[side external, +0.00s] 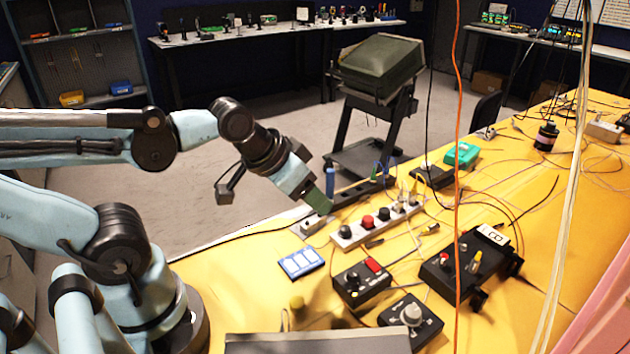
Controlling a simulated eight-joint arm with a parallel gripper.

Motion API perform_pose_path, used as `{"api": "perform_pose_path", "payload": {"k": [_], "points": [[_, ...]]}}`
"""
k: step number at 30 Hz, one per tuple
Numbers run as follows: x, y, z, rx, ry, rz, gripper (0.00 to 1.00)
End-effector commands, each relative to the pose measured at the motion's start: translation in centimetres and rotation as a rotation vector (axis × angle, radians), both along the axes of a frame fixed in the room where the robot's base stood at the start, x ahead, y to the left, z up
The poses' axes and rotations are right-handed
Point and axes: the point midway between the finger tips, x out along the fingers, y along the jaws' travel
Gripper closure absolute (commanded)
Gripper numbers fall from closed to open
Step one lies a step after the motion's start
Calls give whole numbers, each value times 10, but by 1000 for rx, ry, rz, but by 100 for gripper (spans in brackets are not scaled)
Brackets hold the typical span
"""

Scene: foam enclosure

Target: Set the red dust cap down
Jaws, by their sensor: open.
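My gripper (322,198) is open above the left end of a white strip (345,241) with several knobs on the yellow bench. One is a round red cap (367,221) standing on the white strip, right of and below my gripper. I cannot tell for certain which is the dust cap. My gripper is apart from both, and no red piece shows between its fingers.
A blue-and-white panel (300,263) lies left of the black box. A box with a large grey knob (411,314) and a longer black box (466,262) stand to the right. An orange cable (456,130) hangs in front. Loose wires cross the yellow bench (540,190).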

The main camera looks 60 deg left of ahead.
Motion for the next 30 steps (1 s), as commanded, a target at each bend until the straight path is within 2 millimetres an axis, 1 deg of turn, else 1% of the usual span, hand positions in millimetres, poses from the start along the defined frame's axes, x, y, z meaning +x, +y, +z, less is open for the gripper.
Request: {"api": "perform_pose_path", "payload": {"k": [4,8,12,18,23,27,30], "points": [[2,0,2,-5,11,6,43],[14,0,11,-28,58,44,43],[35,1,24,-70,150,119,43],[70,2,32,-122,287,241,43],[100,3,29,-152,397,346,43],[124,4,21,-169,486,437,43],[137,4,14,-176,538,491,43]]}}
